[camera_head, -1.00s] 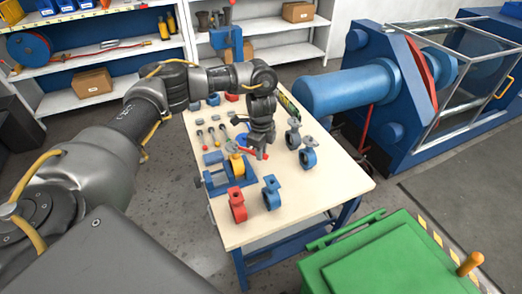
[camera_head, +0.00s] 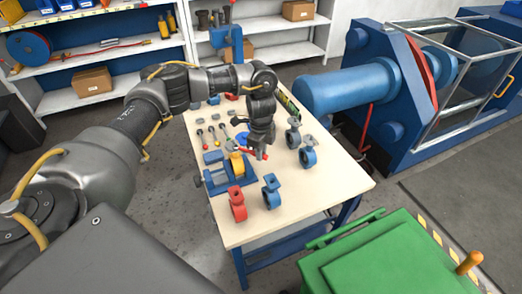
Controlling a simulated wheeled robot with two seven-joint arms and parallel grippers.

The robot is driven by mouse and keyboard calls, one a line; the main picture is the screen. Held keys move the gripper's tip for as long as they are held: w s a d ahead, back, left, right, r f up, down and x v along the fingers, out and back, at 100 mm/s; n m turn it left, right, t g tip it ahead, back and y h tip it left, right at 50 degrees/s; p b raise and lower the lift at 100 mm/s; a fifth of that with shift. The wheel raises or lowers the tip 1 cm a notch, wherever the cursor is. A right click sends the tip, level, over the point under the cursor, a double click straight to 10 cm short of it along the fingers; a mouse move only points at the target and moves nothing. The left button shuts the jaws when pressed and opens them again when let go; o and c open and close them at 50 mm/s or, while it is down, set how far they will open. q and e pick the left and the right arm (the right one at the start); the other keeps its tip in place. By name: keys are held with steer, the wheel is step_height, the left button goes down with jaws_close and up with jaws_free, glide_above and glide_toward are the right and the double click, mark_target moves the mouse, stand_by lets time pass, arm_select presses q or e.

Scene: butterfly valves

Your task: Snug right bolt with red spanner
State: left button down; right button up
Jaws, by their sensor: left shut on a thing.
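My left gripper (camera_head: 258,150) points down over the middle of the table and is shut on the red spanner (camera_head: 264,156). Only a short red part of the spanner shows at the fingertips. The blue fixture (camera_head: 216,180) stands just left of and below the gripper, with a yellow valve part (camera_head: 237,164) in it. The right bolt cannot be made out at this size. Whether the spanner touches a bolt cannot be told. My right gripper is not in view.
On the table (camera_head: 315,205) stand a red valve (camera_head: 237,204), a blue valve (camera_head: 271,191) and another blue valve (camera_head: 308,157). Several tools lie left of the gripper. A green cabinet (camera_head: 385,255) stands at the front right. The table's front right is clear.

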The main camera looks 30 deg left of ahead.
arm_select(q)
steer(key=shift+f, duration=0.3)
stand_by(1.1)
steer(key=shift+s, duration=0.1)
